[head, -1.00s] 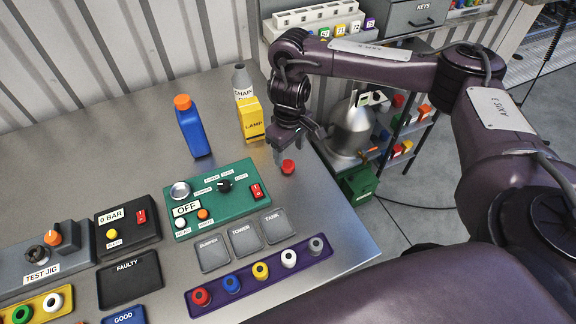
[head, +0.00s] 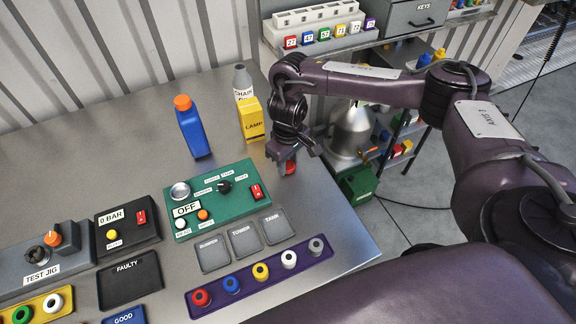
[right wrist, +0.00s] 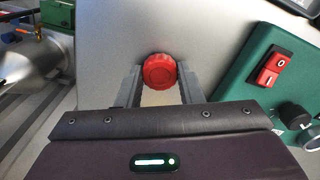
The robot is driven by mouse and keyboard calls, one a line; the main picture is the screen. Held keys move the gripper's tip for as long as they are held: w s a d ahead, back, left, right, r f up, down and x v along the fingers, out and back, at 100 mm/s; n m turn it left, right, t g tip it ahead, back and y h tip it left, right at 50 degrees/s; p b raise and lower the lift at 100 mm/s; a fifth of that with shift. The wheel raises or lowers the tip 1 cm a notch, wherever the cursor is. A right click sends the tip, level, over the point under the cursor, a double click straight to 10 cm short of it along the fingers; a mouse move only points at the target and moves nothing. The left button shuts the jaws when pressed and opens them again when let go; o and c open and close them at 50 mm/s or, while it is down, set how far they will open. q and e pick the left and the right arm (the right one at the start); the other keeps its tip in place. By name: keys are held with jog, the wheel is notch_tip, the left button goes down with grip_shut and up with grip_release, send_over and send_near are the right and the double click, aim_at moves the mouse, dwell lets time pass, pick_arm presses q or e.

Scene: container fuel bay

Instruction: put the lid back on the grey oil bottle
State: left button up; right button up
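The grey oil bottle (head: 240,78), marked CHAIN, stands upright behind the yellow LAMP bottle, which hides its lower part. Its top is grey, with no coloured lid seen on it. A small red ribbed lid (head: 290,168) is near the table's right edge. My right gripper (head: 285,162) points down at the red lid. In the right wrist view, the red lid (right wrist: 159,71) sits between the tips of its two fingers (right wrist: 159,82). The fingers line up closely with its sides; I cannot tell whether they press on it. My left gripper is not in view.
The yellow LAMP bottle (head: 251,120) and a blue bottle with an orange cap (head: 192,130) stand left of my right gripper. A green control panel (head: 215,200) lies nearer. A purple tray of coloured rings (head: 262,275) lies at the front. The table's right edge is close.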

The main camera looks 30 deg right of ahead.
aim_at(288, 164)
jog(key=shift+c, duration=1.2)
jog(key=shift+r, duration=0.1)
jog(key=shift+r, duration=0.5)
notch_tip(288, 164, up, 19)
jog(key=p, duration=0.3)
jog(key=shift+f, duration=0.1)
